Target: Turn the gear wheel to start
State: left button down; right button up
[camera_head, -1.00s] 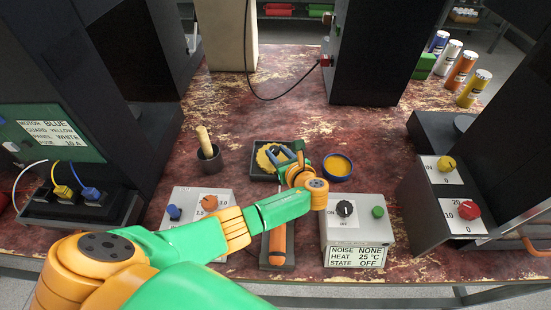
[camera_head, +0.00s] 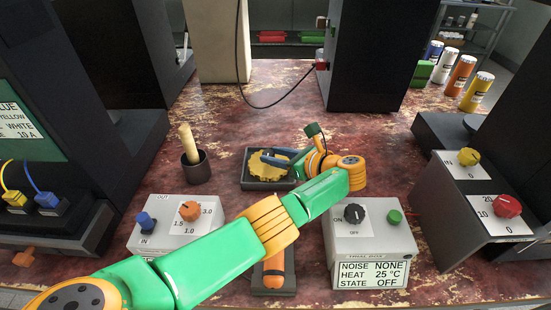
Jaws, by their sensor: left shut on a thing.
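The yellow gear wheel (camera_head: 258,169) lies in a shallow dark tray (camera_head: 268,186) at the middle of the table. My left arm reaches in from the lower left, and my left gripper (camera_head: 274,160) is at the tray with its blue fingers on the gear wheel. It appears shut on the wheel's right side; the fingers hide part of the wheel. A grey box (camera_head: 340,240) at the front has a black ON/OFF knob (camera_head: 355,214), a green button (camera_head: 394,216) and a display (camera_head: 372,274) reading NOISE NONE, HEAT 25 °C, STATE OFF. My right gripper is not in view.
A box with an orange dial (camera_head: 189,211) and a blue knob (camera_head: 147,222) stands front left. A dark cup (camera_head: 196,168) holds a wooden handle. An orange-handled tool (camera_head: 273,262) lies under my arm. Yellow (camera_head: 469,156) and red (camera_head: 507,205) knobs are at right.

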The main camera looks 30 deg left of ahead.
pick_arm(q)
jog(key=shift+r, duration=0.1)
jog(key=c, duration=0.5)
grip_release()
jog(key=shift+a, duration=0.1)
jog(key=b+v, duration=0.1)
jog(key=v, duration=0.5)
jog(key=shift+d, duration=0.25)
jog(key=shift+s+d+r, duration=0.15)
jog(key=shift+d, duration=0.1)
jog(key=shift+a, duration=0.1)
